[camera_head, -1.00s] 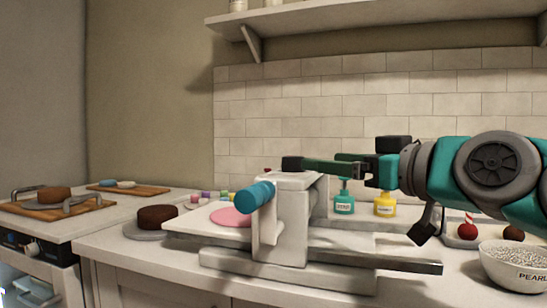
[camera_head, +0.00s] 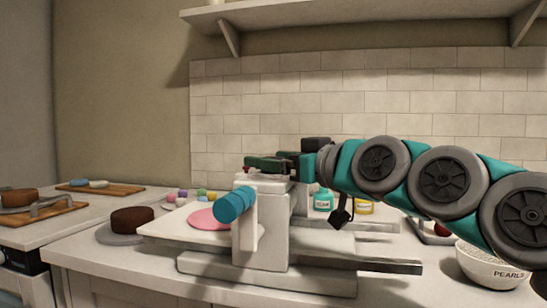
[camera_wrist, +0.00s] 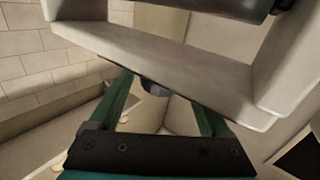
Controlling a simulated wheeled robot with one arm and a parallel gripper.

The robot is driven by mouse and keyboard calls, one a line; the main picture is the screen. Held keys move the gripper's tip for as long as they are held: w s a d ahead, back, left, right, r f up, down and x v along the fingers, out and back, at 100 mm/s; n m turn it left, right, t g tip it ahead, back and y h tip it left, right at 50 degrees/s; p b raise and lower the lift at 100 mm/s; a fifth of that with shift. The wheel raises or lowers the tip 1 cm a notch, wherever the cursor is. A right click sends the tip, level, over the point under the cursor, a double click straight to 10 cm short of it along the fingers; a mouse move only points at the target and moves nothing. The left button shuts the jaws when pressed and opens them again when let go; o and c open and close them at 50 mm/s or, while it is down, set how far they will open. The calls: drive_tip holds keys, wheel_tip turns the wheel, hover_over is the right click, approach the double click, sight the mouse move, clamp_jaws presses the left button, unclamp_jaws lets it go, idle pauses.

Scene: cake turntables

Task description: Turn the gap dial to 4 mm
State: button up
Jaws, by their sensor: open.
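The white rolling machine (camera_head: 262,236) stands on the counter, with a blue crank handle (camera_head: 236,203) on its front. My gripper (camera_head: 256,163) is at the top of the machine, reaching in from the right. In the wrist view its two green fingers (camera_wrist: 158,90) are spread apart. A small dark grey rounded piece (camera_wrist: 154,89) shows between the fingertips, against the white frame; it may be the gap dial. I cannot tell whether the fingers touch it. No dial marks or numbers can be read in either view.
A pink disc (camera_head: 206,219) lies on the machine's left tray (camera_head: 165,229). A brown cake (camera_head: 132,219) stands further left. A bowl of pearls (camera_head: 478,264) is at the right.

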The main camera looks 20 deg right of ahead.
drive_tip(key=shift+c, duration=0.4)
clamp_jaws()
drive_tip(key=shift+r+y, duration=0.1)
drive_tip(key=shift+y, duration=0.2)
drive_tip(key=n+g+y+p, duration=0.1)
drive_tip(key=n+g+y, duration=0.3)
drive_tip(key=y, duration=0.1)
drive_tip(key=shift+r, duration=0.1)
drive_tip(key=n+g+y+p, duration=0.1)
drive_tip(key=n+g+y, duration=0.1)
drive_tip(key=n+g, duration=0.1)
drive_tip(key=shift+d+n+g+y, duration=0.1)
drive_tip(key=shift+n+g+y, duration=0.5)
drive_tip(key=shift+g, duration=0.5)
drive_tip(key=shift+n+g, duration=0.4)
drive_tip(key=shift+g, duration=0.2)
